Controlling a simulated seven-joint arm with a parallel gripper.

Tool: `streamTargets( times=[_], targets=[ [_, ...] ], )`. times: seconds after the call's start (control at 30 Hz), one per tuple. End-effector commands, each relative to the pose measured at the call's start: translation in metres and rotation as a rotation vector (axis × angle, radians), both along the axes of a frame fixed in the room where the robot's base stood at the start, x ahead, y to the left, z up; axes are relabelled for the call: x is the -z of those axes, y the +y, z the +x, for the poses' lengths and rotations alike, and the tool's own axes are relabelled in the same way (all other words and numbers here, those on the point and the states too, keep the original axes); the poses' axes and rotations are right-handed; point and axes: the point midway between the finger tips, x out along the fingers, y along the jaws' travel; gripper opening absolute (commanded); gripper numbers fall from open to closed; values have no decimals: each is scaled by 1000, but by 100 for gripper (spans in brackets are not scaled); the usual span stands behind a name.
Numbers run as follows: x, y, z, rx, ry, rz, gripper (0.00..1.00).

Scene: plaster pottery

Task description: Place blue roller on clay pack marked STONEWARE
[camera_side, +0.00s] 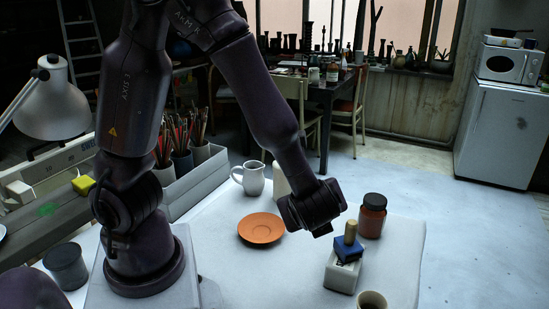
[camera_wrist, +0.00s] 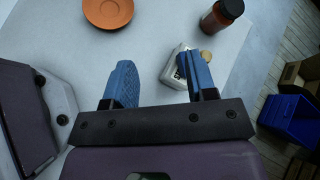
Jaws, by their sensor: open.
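The white pack (camera_wrist: 174,72) and the wooden handle (camera_wrist: 207,56) show beyond the right finger, which hides part of the roller.
A brown jar with a dark lid (camera_side: 372,218) stands behind the pack. An orange saucer (camera_side: 262,229) lies left of my gripper, with a white jug (camera_side: 250,178) behind it. A cup (camera_side: 371,301) stands at the front edge of the picture. The table between saucer and pack is clear.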

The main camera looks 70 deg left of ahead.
Motion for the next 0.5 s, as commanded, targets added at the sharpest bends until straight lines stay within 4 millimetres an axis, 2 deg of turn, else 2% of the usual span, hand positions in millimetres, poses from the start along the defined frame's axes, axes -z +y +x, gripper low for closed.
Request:
streamTargets(
  times=[0.03, 0.1, 0.2, 0.4, 0.5],
  targets=[
    [-16, 11, -10, -145, -68, -117, 52],
    [-31, 20, -25, -328, -149, -271, 52],
    [-51, 25, -46, -570, -274, -497, 52],
    [-93, 17, -75, -951, -531, -947, 52],
    [-112, 10, -83, -1063, -630, -1123, 52]
  ],
)
